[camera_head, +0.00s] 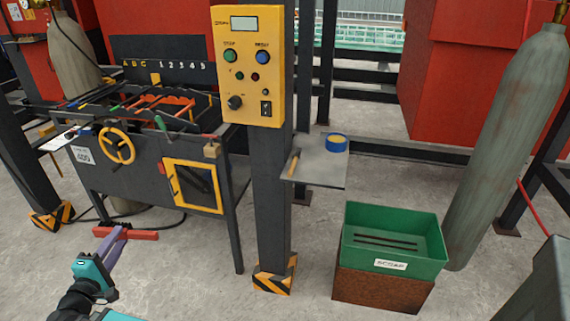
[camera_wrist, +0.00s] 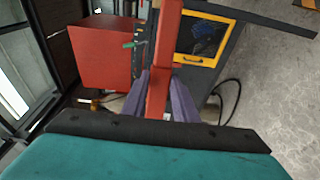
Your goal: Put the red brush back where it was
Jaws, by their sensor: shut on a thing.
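The red brush (camera_head: 140,235) is a long red bar, held in the air at the lower left of the head view. It also shows in the wrist view (camera_wrist: 164,70), running up from between the fingers to the top edge. My gripper (camera_head: 110,240) has purple fingers shut on it, and they also show on both sides of it in the wrist view (camera_wrist: 160,100). The brush is in front of the black machine (camera_head: 130,180).
The machine has a yellow handwheel (camera_head: 117,145) and a yellow-framed window (camera_head: 193,186). A post carries a yellow control box (camera_head: 248,65). A grey shelf (camera_head: 325,168) holds a blue-rimmed roll (camera_head: 336,143). A green scrap bin (camera_head: 395,240) and gas cylinder (camera_head: 505,140) stand right.

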